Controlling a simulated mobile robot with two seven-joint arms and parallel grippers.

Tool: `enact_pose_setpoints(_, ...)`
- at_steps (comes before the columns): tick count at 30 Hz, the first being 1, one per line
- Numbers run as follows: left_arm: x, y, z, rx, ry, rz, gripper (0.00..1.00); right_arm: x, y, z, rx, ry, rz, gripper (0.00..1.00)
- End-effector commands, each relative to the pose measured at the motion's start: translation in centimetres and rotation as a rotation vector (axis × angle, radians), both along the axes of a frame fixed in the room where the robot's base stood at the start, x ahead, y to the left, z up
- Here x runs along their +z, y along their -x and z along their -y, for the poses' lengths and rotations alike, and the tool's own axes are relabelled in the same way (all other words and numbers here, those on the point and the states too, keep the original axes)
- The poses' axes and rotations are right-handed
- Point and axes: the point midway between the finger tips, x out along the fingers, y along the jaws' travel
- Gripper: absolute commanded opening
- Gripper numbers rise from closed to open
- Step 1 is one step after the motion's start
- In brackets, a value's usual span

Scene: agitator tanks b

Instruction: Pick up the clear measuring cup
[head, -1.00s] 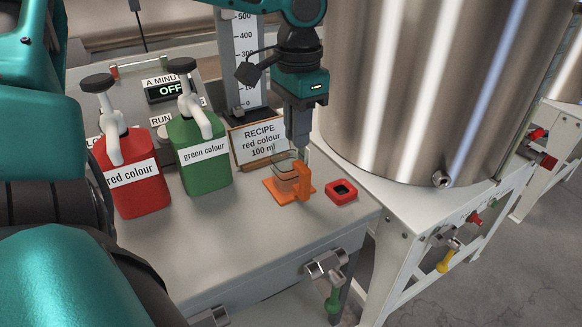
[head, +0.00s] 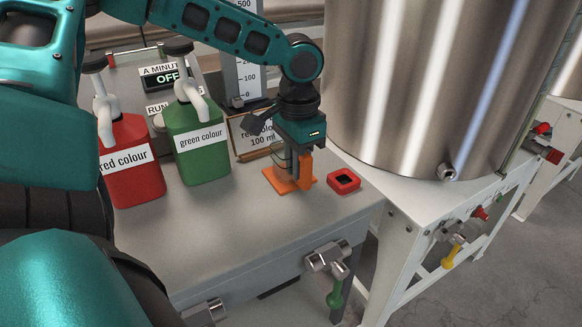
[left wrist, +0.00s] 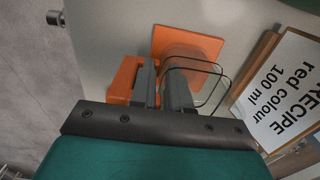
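The clear measuring cup (head: 279,157) stands at an orange square base (head: 277,183) with an orange upright block (head: 306,172) on its right. In the left wrist view the cup (left wrist: 206,78) shows as a thin dark rim beside my fingers, with the base (left wrist: 195,40) beyond and the block (left wrist: 122,80) on the left. My left gripper (left wrist: 161,75) points down at the cup, its fingers apart with a narrow gap between them. One finger overlaps the block, the other the cup's near edge. In the head view the gripper (head: 291,165) hides part of the cup. My right gripper is not in view.
The recipe sign (head: 252,138) stands close behind the cup. The red colour bottle (head: 133,175) and green colour bottle (head: 200,150) stand left. A small red square piece (head: 344,181) lies right of the base, near the big steel tank (head: 400,90). The front table top is clear.

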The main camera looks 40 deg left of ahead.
Motion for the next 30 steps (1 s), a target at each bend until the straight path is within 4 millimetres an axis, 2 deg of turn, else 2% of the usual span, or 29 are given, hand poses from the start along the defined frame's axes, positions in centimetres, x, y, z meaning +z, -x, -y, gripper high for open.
enact_pose_setpoints(2,0.1,0.0,0.0,0.000,0.000,0.000,0.14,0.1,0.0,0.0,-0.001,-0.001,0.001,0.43)
enact_pose_setpoints(6,0.1,0.0,0.0,0.000,0.000,0.000,0.01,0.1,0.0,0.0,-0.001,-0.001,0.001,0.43)
enact_pose_setpoints(7,0.1,0.0,0.0,0.000,0.000,0.000,0.00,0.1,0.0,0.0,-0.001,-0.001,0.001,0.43)
enact_pose_setpoints(24,0.2,0.0,0.0,0.000,0.000,0.001,0.00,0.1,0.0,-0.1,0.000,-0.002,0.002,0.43)
enact_pose_setpoints(30,1.2,-0.1,0.0,0.000,0.001,0.003,0.00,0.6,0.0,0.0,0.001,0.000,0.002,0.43)
